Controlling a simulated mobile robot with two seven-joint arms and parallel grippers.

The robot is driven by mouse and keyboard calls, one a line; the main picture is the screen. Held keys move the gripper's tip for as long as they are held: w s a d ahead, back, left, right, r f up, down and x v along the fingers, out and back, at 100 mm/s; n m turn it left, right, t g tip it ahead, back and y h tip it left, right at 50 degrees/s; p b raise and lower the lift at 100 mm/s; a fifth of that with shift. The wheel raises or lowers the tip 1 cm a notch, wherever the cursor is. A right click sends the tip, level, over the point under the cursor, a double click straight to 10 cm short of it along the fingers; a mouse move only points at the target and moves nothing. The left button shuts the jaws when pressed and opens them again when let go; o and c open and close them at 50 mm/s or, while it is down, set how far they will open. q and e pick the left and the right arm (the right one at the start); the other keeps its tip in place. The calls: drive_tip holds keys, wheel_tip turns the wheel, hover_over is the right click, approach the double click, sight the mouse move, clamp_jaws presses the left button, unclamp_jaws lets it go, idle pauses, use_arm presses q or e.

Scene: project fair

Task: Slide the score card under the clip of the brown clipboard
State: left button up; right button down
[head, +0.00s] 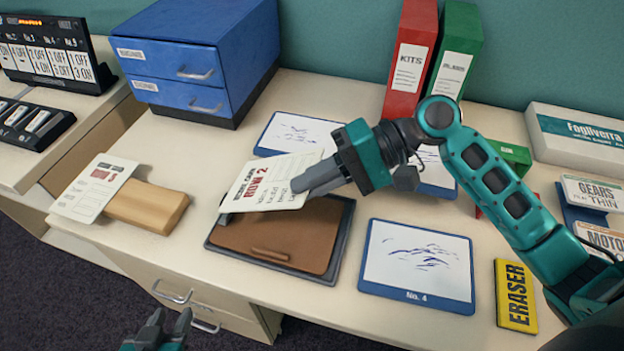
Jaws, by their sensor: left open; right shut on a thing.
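The score card (250,187), white with red "ROW 2" lettering, is in my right gripper (303,184). That gripper is shut on the card's right side. The card is tilted over the far left part of the brown clipboard (310,241), which lies on the desk in a dark grey surround. A dark slot-like bar (270,255) shows near the clipboard's front edge; I cannot tell whether it is the clip. The card hides the clipboard's far left part. I cannot tell whether the card touches it. My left gripper (170,322) is open and empty at the bottom edge, in front of the desk.
A wooden block (150,206) with another printed card (95,187) stands left. A blue drawer unit (180,60) is behind. A blue-framed board (417,262) and yellow eraser (515,295) lie right. Red (408,55) and green (455,50) binders stand at the back.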

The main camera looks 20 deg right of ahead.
use_arm(q)
drive_tip(key=shift+h, duration=0.6)
drive_tip(key=shift+w+d+f+b, duration=0.45)
drive_tip(key=shift+d+f+b, duration=0.25)
drive_tip(key=shift+b, duration=0.95)
drive_tip(key=shift+w+d+f+b, duration=0.4)
drive_tip(key=shift+d+f+b, duration=0.3)
drive_tip(key=shift+b, duration=0.95)
use_arm(e)
drive_tip(key=shift+f, duration=3.8)
use_arm(q)
drive_tip(key=shift+s+f, duration=0.1)
drive_tip(key=shift+f, duration=0.05)
use_arm(e)
drive_tip(key=c, duration=1.2)
unclamp_jaws()
use_arm(q)
drive_tip(key=shift+s+a+r+p, duration=0.2)
drive_tip(key=shift+s+a+p, duration=0.1)
drive_tip(key=shift+p, duration=0.45)
use_arm(e)
drive_tip(key=v, duration=1.3)
